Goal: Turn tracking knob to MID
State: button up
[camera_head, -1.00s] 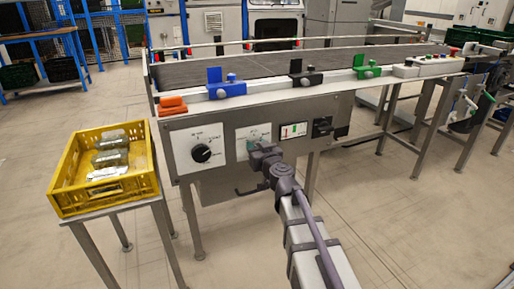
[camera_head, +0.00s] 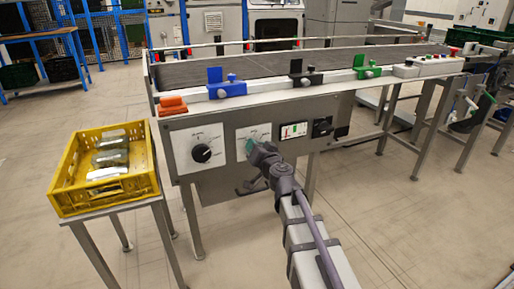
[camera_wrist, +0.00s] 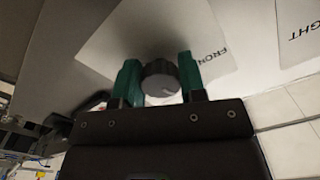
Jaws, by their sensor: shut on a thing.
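A dark round knob (camera_wrist: 160,84) sits between the two green fingers of my gripper (camera_wrist: 158,70) in the wrist view. The fingers are shut on its sides. A pale mark shows near the knob's lower right edge. It is mounted over a white label plate (camera_wrist: 205,42) with the word FRONT, seen turned. In the head view my gripper (camera_head: 250,148) is at the second white plate (camera_head: 254,131) from the left on the grey panel, and it hides the knob there. The position words around the knob are too small or hidden to read.
A black knob (camera_head: 201,153) on a white plate is left of my gripper. A small gauge (camera_head: 293,130) and a black switch (camera_head: 322,127) are to the right. The conveyor (camera_head: 300,62) is above. A yellow crate (camera_head: 70,198) with metal parts stands on a stand at left.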

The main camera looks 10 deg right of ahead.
jog(key=shift+m, duration=1.5)
jog(key=o, duration=0.9)
